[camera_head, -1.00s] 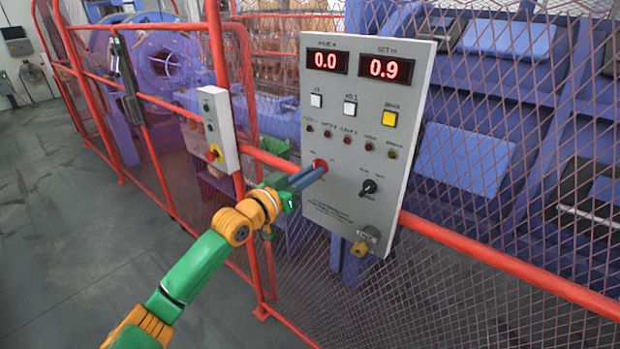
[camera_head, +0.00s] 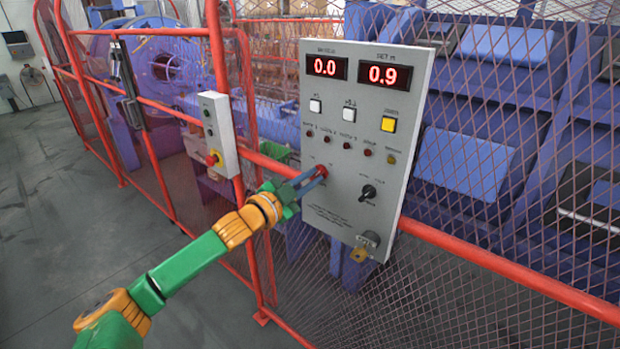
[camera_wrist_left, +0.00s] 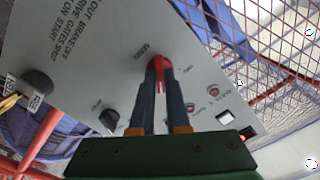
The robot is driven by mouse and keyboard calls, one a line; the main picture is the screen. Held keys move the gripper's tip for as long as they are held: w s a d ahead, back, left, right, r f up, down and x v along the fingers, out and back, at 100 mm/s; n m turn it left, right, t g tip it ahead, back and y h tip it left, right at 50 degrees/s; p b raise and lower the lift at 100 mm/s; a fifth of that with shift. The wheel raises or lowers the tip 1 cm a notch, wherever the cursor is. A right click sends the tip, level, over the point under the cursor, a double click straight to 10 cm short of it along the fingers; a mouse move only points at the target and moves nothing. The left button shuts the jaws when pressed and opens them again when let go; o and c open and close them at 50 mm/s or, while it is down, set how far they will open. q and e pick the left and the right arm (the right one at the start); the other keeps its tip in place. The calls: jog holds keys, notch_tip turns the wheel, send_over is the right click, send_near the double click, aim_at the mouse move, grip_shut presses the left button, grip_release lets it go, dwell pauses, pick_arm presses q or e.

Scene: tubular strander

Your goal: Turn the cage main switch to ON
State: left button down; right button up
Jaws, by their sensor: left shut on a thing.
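A grey control panel (camera_head: 345,130) is fixed on the red guard fence. A red knob (camera_head: 321,171) sits at its left middle; I take it for the main switch, but its small label is not readable. My left gripper (camera_head: 314,178) is shut on this red knob, coming from the lower left. The left wrist view shows the two dark fingers (camera_wrist_left: 159,85) on either side of the red knob (camera_wrist_left: 158,63). The fingers hide part of the knob, and I cannot tell its position. My right gripper is not in view.
The panel also has a black selector (camera_head: 368,191), a key switch (camera_head: 371,240), buttons, lamps and displays reading 0.0 and 0.9. A smaller box (camera_head: 218,132) with a red button (camera_head: 212,159) stands left of my gripper. Red rails (camera_head: 500,272) and mesh border the machine; the floor at left is clear.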

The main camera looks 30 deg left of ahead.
pick_arm(q)
jog(key=shift+m, duration=0.7)
jog(key=c, duration=0.9)
grip_release()
jog(key=shift+f, duration=0.1)
jog(key=shift+s+a, duration=0.1)
jog(key=shift+s, duration=0.15)
jog(key=s+b, duration=0.2)
jog(key=s, duration=0.4)
jog(key=shift+s+a, duration=0.2)
jog(key=shift+s, duration=0.05)
